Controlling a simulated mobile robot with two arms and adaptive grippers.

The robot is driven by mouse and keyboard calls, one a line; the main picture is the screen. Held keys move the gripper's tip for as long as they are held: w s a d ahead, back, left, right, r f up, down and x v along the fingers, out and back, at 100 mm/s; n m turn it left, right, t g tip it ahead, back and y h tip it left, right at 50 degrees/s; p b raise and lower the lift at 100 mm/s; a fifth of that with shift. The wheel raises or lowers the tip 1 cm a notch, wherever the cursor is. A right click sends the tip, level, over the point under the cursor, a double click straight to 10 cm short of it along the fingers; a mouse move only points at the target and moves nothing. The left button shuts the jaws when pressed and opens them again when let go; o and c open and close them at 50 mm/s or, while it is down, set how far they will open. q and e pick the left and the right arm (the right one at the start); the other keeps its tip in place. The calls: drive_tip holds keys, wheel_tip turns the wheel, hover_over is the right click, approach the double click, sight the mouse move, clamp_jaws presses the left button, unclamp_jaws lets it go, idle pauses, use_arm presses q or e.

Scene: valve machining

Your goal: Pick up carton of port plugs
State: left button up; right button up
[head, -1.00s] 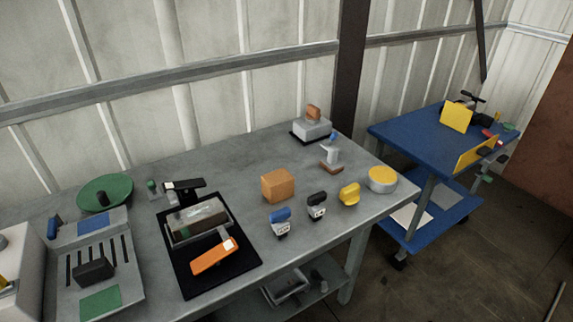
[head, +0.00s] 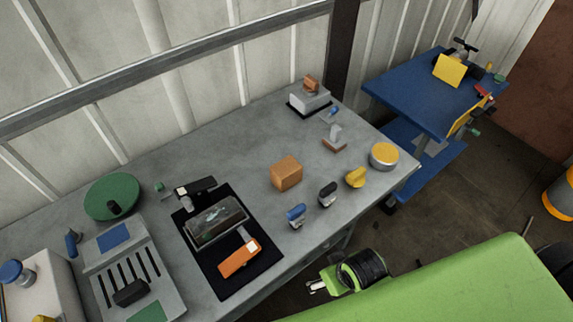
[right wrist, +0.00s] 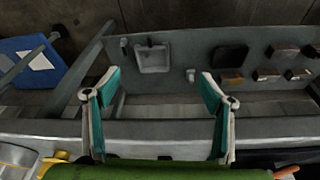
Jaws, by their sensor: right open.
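A plain orange-brown box (head: 286,173), which looks like the carton, sits on the grey workbench (head: 245,130) near its middle in the head view. My right gripper (head: 318,285) is in front of the bench's near edge, apart from the box. In the right wrist view its teal-padded fingers (right wrist: 160,82) are spread wide with nothing between them. That view faces the bench's lower part, and I cannot make out the carton there. My left gripper is not in view.
Blue (head: 296,214), black (head: 327,193) and yellow (head: 356,177) handled items stand between the box and the near edge. A black mat (head: 262,279) with a block lies left. A yellow-topped round tin (head: 384,155) is right. A blue cart (head: 410,90) stands beyond.

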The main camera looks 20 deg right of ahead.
wheel_tip(320, 180, up, 8)
drive_tip(key=w+r+p, duration=0.1)
drive_tip(key=p, duration=0.1)
drive_tip(key=n+t+y+p, duration=0.1)
drive_tip(key=n+t+y, duration=0.15)
drive_tip(key=t, duration=0.25)
approach(289, 169)
drive_tip(key=shift+m, duration=0.25)
drive_tip(key=x, duration=0.2)
drive_tip(key=p+x, duration=0.1)
drive_tip(key=x, duration=0.3)
drive_tip(key=shift+s+f, duration=0.2)
drive_tip(key=shift+f, duration=0.2)
drive_tip(key=shift+w+f, duration=0.25)
drive_tip(key=shift+w+a+f+p, duration=0.25)
drive_tip(key=shift+w+p, duration=0.2)
drive_tip(key=shift+p, duration=0.2)
drive_tip(key=shift+p+x, duration=0.45)
drive_tip(key=shift+x, duration=1.6)
drive_tip(key=shift+r, duration=0.1)
drive_tip(key=c, duration=1.5)
drive_tip(key=shift+r, duration=0.15)
